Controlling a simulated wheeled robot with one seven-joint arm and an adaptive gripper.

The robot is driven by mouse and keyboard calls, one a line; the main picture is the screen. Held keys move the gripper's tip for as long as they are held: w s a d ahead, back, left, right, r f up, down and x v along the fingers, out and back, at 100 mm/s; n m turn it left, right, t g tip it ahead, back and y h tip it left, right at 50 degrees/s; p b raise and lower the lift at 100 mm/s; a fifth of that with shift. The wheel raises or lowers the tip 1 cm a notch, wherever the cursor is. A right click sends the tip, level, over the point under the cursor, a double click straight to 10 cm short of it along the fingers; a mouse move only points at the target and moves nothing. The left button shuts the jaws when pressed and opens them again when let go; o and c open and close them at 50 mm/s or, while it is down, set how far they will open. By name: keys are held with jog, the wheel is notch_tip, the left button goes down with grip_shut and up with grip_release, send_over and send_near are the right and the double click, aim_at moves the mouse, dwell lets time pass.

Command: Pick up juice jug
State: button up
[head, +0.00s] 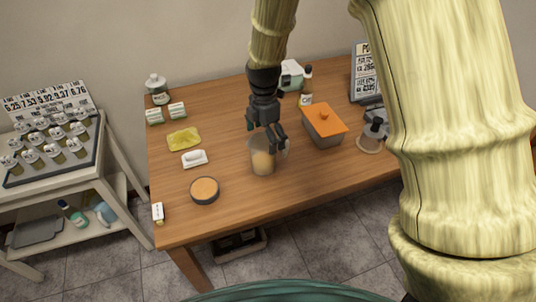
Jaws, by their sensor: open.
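The juice jug (262,161) is a clear vessel with a handle at its right side, holding orange-tan liquid. It stands upright on the wooden table (224,127), near the middle. My gripper (277,141) is dark and points down at the jug's upper right, close to the handle. Its fingers are open and overlap the rim and handle in this view. I cannot tell whether they touch the jug. Part of the jug's rim is hidden behind the fingers.
An orange-lidded box (324,124) stands close right of the jug. A bottle (306,85) stands behind. Table between jug and front edge is clear.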

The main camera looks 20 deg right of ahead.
aim_at(266, 145)
jog(key=f, duration=0.3)
jog(key=shift+w+d+p, duration=0.2)
jog(key=shift+w+p, duration=0.05)
jog(key=shift+p, duration=0.1)
jog(key=shift+f, duration=0.8)
jog(key=c, duration=1.3)
